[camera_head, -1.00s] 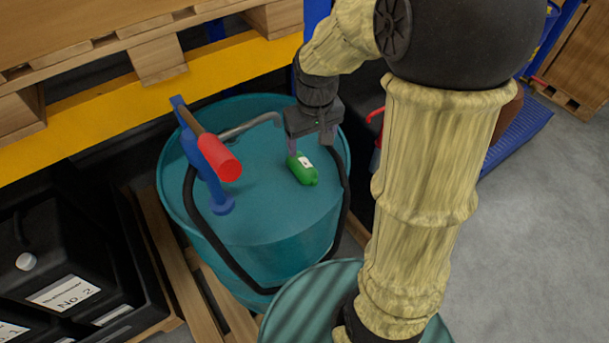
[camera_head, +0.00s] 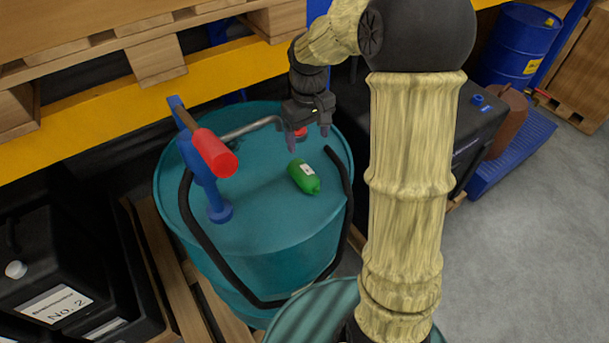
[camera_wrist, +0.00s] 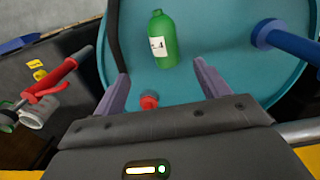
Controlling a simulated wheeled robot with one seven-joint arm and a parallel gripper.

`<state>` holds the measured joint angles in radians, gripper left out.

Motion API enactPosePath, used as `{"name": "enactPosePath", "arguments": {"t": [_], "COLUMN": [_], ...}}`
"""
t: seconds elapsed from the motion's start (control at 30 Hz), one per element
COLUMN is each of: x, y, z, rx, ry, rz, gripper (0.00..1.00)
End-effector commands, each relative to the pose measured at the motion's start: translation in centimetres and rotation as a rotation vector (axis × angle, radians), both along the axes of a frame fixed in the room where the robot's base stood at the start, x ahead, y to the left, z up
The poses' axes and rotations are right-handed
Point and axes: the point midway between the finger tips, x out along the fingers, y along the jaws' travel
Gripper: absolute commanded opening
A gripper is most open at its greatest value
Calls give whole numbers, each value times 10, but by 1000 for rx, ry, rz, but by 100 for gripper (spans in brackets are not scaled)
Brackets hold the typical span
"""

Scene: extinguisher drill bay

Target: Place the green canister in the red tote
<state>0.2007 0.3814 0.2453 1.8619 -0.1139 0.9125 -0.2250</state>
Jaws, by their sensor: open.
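The green canister (camera_head: 304,177) with a white label lies on the lid of the teal drum (camera_head: 262,220). In the wrist view the canister (camera_wrist: 162,45) shows whole, beyond my fingertips and roughly between their lines. My gripper (camera_head: 307,137) is open and empty, above the far side of the lid, apart from the canister. Both fingers also show in the wrist view (camera_wrist: 161,71), spread with nothing between them but the lid and a small red cap (camera_wrist: 149,102). I do not see a red tote in any view.
A blue hand pump (camera_head: 208,175) with a red grip stands on the lid left of the canister, and a black hose (camera_head: 340,180) runs around the drum. A yellow rack beam (camera_head: 110,110) crosses behind. Black containers (camera_head: 50,270) stand at the left. Grey floor is clear at the right.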

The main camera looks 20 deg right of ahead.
Motion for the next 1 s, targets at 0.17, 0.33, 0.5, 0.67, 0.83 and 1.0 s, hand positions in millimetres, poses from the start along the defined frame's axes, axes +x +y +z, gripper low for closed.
{"name": "enactPosePath", "arguments": {"t": [0.17,0.33,0.5,0.67,0.83,1.0], "x": [-1,-1,-1,0,0,-2], "y": [0,0,1,1,1,2], "z": [-31,-61,-85,-91,-91,-96], "rx": [0,0,-1,0,-1,0], "ry": [5,4,3,0,-1,1], "rz": [0,0,0,0,0,1], "gripper": [75,75,75,75,75,75]}}
